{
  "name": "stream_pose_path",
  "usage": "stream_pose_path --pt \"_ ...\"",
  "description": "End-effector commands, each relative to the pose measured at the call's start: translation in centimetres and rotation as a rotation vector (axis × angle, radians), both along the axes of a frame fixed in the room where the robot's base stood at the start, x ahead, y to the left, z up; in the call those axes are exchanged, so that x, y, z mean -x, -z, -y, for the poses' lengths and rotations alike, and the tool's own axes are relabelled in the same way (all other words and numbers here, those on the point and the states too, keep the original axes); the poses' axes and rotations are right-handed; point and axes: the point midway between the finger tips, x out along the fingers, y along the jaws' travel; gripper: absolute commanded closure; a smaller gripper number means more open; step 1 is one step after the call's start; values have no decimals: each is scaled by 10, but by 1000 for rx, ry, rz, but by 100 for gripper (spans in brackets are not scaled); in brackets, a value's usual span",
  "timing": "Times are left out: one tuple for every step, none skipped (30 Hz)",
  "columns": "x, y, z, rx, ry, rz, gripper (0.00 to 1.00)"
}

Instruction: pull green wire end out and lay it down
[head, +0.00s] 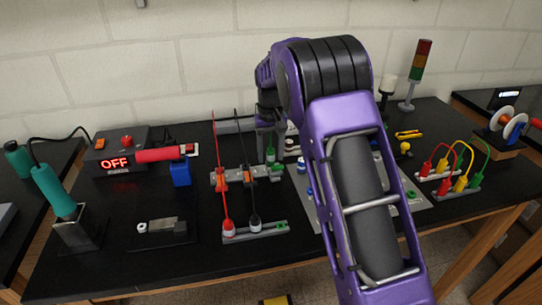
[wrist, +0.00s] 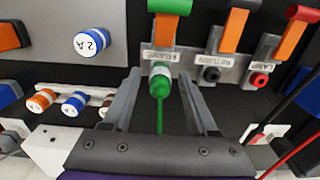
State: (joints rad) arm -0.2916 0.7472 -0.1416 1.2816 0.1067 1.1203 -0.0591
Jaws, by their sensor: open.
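The green wire end (wrist: 160,80) is a green plug with a pale collar in the wrist view. My gripper (wrist: 159,76) is open, with one finger on each side of the plug and gaps visible. In the head view my gripper (head: 268,150) is over the right part of the terminal block (head: 238,182). Green shows there, but I cannot tell plug from lever.
Red and black wires rise from plugs in a grey holder (head: 258,231) in front of the block. An OFF power box (head: 115,150) and a red-handled tool (head: 158,154) are left. Coloured leads (head: 455,170) stand right. My arm hides part of a grey plate (head: 304,190).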

Motion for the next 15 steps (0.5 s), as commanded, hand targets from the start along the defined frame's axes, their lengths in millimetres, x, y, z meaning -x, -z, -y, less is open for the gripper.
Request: stream_pose_path --pt "0 0 0 0 0 0 41" --pt "0 0 0 0 0 0 41" --pt "0 -1 0 0 0 0 41" --pt "0 -1 0 0 0 0 41" --pt "0 -1 0 0 0 0 41" --pt "0 -1 0 0 0 -1 41" --pt "0 -1 0 0 0 -1 41" --pt "0 -1 0 0 0 -1 41" --pt "0 -1 0 0 0 -1 41" --pt "0 0 0 0 0 0 41" --pt "0 0 0 0 0 0 41" --pt "0 0 0 0 0 0 41" --pt "0 0 0 0 0 0 41" --pt "0 0 0 0 0 0 41" --pt "0 0 0 0 0 0 45"
